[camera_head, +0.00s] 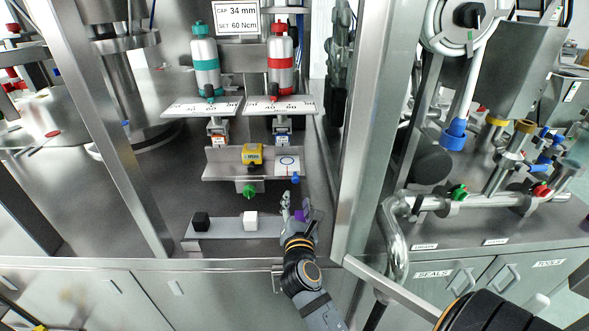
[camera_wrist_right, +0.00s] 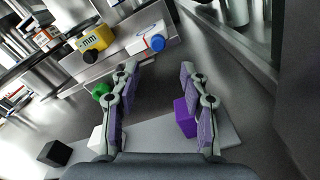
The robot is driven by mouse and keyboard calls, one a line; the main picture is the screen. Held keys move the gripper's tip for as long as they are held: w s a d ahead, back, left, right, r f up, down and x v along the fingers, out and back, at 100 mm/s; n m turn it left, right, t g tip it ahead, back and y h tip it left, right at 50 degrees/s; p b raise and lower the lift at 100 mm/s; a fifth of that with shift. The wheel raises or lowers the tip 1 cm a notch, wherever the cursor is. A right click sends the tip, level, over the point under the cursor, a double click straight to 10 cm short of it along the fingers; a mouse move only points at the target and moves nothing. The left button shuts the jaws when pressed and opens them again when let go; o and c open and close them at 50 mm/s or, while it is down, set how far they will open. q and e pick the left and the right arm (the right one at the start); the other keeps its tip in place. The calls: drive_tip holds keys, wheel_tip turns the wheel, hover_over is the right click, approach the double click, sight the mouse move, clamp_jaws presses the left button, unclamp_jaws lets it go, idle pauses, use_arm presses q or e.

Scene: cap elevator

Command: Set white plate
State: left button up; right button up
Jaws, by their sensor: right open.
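A small white plate (camera_head: 287,163) with a blue ring mark sits at the right end of a steel shelf. A blue knob (camera_head: 296,179) is at its front right. The plate (camera_wrist_right: 139,46) and blue knob (camera_wrist_right: 157,42) also show at the top of the right wrist view. My right gripper (camera_head: 301,204) is open, in front of the shelf and just below the blue knob in the head view. In the wrist view its fingers (camera_wrist_right: 157,72) are apart, with nothing visibly gripped. A purple block (camera_wrist_right: 186,118) is beside the right-hand finger, partly hidden by it. My left gripper is not in view.
A yellow box (camera_head: 252,154) and green knob (camera_head: 249,191) are left of the plate. A grey strip (camera_head: 225,230) carries black (camera_head: 200,221) and white (camera_head: 250,220) blocks. A steel post (camera_head: 372,120) stands right.

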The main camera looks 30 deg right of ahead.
sight(295, 181)
drive_tip(key=shift+r, duration=0.15)
drive_tip(key=shift+w+r, duration=0.1)
drive_tip(key=shift+r, duration=0.3)
drive_tip(key=x, duration=0.3)
drive_tip(key=shift+w+d, duration=0.15)
drive_tip(key=shift+w, duration=0.1)
drive_tip(key=x, duration=0.6)
drive_tip(key=shift+f, duration=0.15)
drive_tip(key=shift+c, duration=1.2)
clamp_jaws()
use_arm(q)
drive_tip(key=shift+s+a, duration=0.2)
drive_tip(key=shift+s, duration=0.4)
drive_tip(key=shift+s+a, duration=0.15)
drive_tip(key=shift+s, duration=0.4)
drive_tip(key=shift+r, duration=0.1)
